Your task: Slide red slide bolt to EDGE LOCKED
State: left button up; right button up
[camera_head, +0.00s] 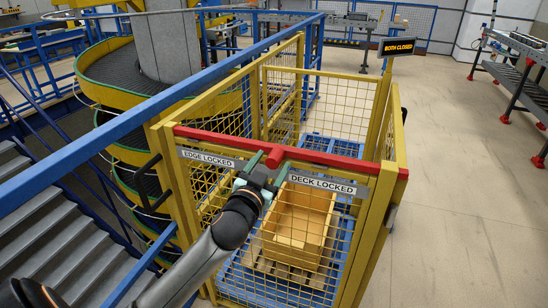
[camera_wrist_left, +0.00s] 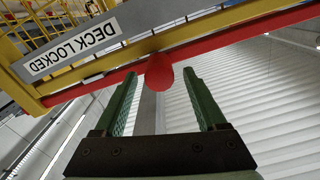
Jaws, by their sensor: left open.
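The red slide bolt (camera_head: 330,159) is a long red bar along the top of the yellow mesh cage's near side. Its rounded red knob (camera_head: 274,156) sticks out between the EDGE LOCKED plate (camera_head: 208,158) on the left and the DECK LOCKED plate (camera_head: 322,184) on the right. My left gripper (camera_head: 266,163) is at the knob with its green fingers open, one on each side. In the left wrist view the knob (camera_wrist_left: 159,72) lies between the fingertips, with gaps visible on both sides. The DECK LOCKED plate (camera_wrist_left: 75,48) also shows there. My right gripper is not in view.
The yellow cage holds an open tan box (camera_head: 298,218) on a pallet. A blue rail (camera_head: 130,117) runs diagonally at the left, above grey stairs (camera_head: 60,225) and beside the spiral conveyor (camera_head: 110,75). A sign (camera_head: 398,46) reads BOTH CLOSED.

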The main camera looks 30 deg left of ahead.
pick_arm(q)
jog(key=shift+x, duration=1.1)
jog(key=shift+c, duration=0.3)
grip_shut()
dwell(0.4)
